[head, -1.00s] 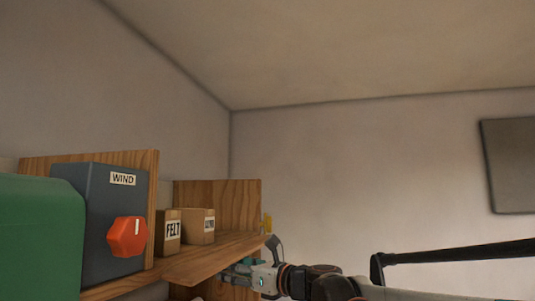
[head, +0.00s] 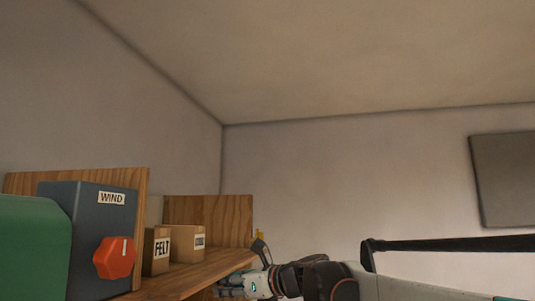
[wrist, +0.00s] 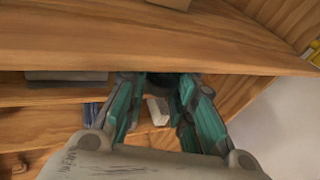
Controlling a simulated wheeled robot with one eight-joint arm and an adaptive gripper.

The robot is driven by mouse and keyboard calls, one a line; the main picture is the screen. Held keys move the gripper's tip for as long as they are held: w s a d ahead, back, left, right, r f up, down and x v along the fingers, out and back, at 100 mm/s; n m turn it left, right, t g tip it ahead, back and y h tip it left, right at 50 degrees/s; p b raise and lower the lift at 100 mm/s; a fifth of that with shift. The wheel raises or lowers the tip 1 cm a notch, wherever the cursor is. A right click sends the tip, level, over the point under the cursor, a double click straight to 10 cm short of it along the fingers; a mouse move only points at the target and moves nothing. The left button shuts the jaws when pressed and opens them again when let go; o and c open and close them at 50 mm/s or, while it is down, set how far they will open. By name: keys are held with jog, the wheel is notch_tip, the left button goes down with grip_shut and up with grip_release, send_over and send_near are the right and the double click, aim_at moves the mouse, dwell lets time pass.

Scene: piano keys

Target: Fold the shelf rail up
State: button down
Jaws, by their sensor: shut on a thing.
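The shelf rail (head: 207,275) is a long wooden board along the front of the shelf, low in the head view. In the wrist view the rail (wrist: 150,42) spans the upper part as a broad plank. My gripper (head: 226,287) is at the rail's underside near its far right end. In the wrist view my gripper (wrist: 158,85) has its teal fingers at the plank's lower edge, shut on the rail. The fingertips and the exact contact are partly hidden under the plank.
On the shelf stand a grey WIND box (head: 82,235) with a red knob (head: 114,257), a FELT box (head: 158,251) and another small box (head: 187,244). A green rounded object (head: 32,250) is at left. A grey panel (head: 505,178) hangs at right.

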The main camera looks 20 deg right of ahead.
aim_at(227, 266)
jog(key=g+h, duration=0.1)
jog(key=r+g+h, duration=0.1)
jog(key=r+n+g+h, duration=0.1)
jog(key=shift+s+d+r, duration=0.15)
jog(key=shift+s+d, duration=0.1)
jog(key=shift+s, duration=0.05)
jog(key=shift+r+n+g+h, duration=0.5)
jog(key=shift+r+g+h, duration=0.1)
jog(key=shift+g+h, duration=0.35)
jog(key=r+g+h, duration=0.2)
jog(key=g+h, duration=0.1)
jog(key=shift+w+a+n, duration=0.15)
jog(key=shift+w+n, duration=0.05)
jog(key=shift+n, duration=0.2)
jog(key=shift+w+a+r+n+g+h, duration=0.15)
jog(key=shift+r+g+h, duration=0.1)
jog(key=shift+g+h, duration=0.25)
jog(key=shift+w+a+r+n+g+h, duration=0.15)
jog(key=shift+r+g+h, duration=0.1)
jog(key=shift+h, duration=0.3)
jog(key=shift+s+r+h, duration=0.1)
jog(key=shift+h, duration=0.2)
jog(key=c, duration=1.4)
grip_release()
jog(key=shift+o, duration=0.2)
